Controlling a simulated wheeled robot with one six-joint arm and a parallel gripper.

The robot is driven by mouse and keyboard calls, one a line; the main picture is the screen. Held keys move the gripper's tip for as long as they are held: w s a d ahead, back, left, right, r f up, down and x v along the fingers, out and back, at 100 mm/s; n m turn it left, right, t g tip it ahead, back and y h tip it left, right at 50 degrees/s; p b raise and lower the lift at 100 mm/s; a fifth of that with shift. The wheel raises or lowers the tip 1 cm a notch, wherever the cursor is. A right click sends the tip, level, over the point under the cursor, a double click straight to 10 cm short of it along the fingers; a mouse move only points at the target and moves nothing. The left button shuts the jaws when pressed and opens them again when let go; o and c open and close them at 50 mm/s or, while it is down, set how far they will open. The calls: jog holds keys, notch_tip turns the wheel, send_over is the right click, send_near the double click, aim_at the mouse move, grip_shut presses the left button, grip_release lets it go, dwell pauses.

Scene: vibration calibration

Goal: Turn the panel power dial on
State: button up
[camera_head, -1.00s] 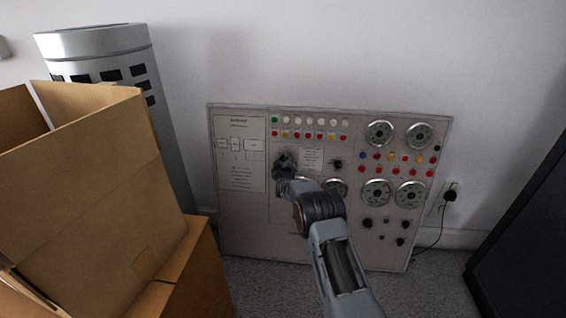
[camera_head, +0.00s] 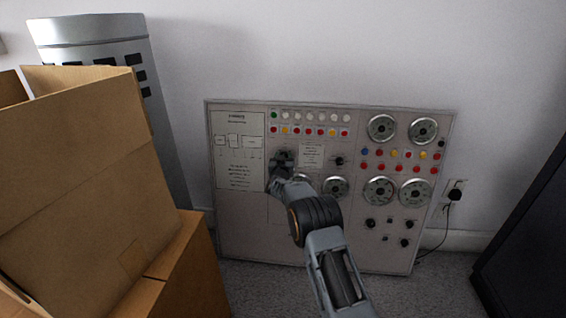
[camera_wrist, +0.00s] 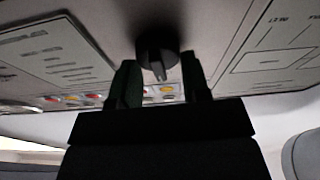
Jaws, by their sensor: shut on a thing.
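The control panel (camera_head: 240,225) is a grey upright board leaning near the wall in the head view. In the wrist view the power dial (camera_wrist: 157,50) is a round black knob with a raised grip bar, its lower end tilted slightly right. My gripper (camera_head: 283,160) is at the panel's upper middle, under the rows of coloured buttons, and covers the dial there. In the wrist view my gripper (camera_wrist: 161,66) has one finger on each side of the dial and is shut on it. The exact contact is dark and hard to see.
Several round gauges (camera_head: 380,190) and small black knobs (camera_head: 338,161) fill the panel's right half. Cardboard boxes (camera_head: 80,180) and a grey cylinder (camera_head: 165,110) stand at left. A dark object (camera_head: 530,220) stands at right. A plug (camera_head: 454,194) is in the wall.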

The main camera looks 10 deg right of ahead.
jog(key=shift+d+m+g+h, duration=0.1)
jog(key=shift+m+g+h, duration=0.35)
jog(key=shift+m, duration=1.5)
jog(key=shift+d+m+g+h, duration=0.1)
jog(key=shift+m+g+h, duration=0.4)
jog(key=shift+m, duration=1.5)
jog(key=shift+m+g+h, duration=0.15)
jog(key=shift+m+h, duration=0.6)
jog(key=shift+m, duration=1.2)
jog(key=o, duration=0.9)
jog(key=shift+p+v, duration=2.05)
jog(key=shift+v, duration=4.9)
